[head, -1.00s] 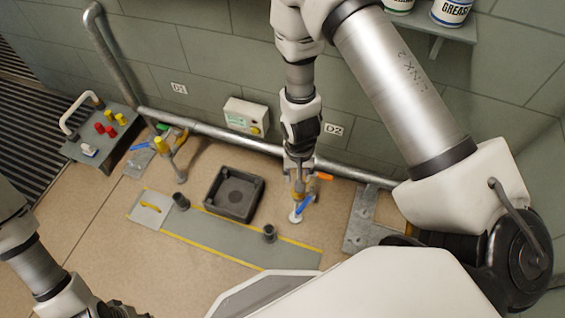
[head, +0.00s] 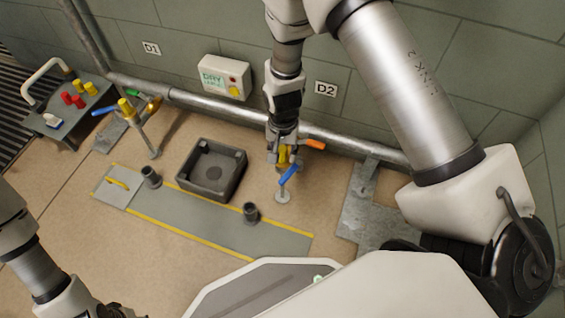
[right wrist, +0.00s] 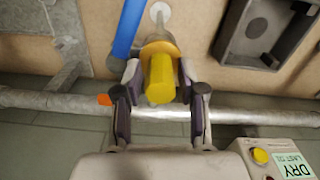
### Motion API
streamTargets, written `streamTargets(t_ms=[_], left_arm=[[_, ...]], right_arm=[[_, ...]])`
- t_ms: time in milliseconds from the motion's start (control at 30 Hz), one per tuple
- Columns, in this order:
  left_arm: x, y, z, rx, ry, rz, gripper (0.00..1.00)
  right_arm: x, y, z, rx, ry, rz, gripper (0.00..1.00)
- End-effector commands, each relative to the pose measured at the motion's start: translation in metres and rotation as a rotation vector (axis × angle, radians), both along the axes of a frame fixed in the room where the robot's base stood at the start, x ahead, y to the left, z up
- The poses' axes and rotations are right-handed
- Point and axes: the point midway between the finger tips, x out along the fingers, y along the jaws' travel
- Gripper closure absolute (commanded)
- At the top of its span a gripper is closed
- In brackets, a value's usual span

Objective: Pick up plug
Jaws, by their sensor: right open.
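A yellow plug (head: 284,157) sits on the pipe fitting below the D2 sign, beside a blue lever (head: 289,175). In the right wrist view the plug (right wrist: 160,80) stands between the fingers of my right gripper (right wrist: 158,82). This gripper, also in the head view (head: 283,156), is open around the plug, with a finger on each side. Contact cannot be made out. Another yellow plug (head: 126,108) tops the fitting below D1. Of my left gripper (head: 122,312), only a dark part shows at the bottom edge.
A dark square tray (head: 236,185) lies on the tan surface left of my right gripper. An orange lever (head: 315,144) and a wall pipe (head: 345,143) are close by. A grey strip (head: 200,212) bears two dark sockets. A rack (head: 62,132) holds red and yellow plugs.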

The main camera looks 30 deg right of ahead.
Motion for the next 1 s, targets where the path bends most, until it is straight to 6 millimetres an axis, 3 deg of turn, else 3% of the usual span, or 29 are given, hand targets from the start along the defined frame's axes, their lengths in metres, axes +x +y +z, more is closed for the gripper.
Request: streamTargets(t_ms=[167,267,633,1000], left_arm=[[0.001,0.0,0.002,0.0,-0.002,0.0,0.6],[0.001,0.0,0.002,0.0,-0.001,0.0,0.6],[0.0,0.0,0.007,0.0,0.0,0.0,0.6],[-0.001,-0.001,0.058,-0.001,0.004,-0.006,0.6]], right_arm=[[0.0,0.0,0.002,0.0,-0.001,0.0,0.63],[0.0,0.0,0.002,0.0,-0.001,0.0,0.99],[0.0,0.0,0.009,0.0,-0.001,0.001,1.0],[0.001,0.0,0.092,0.0,-0.004,0.001,1.0]])
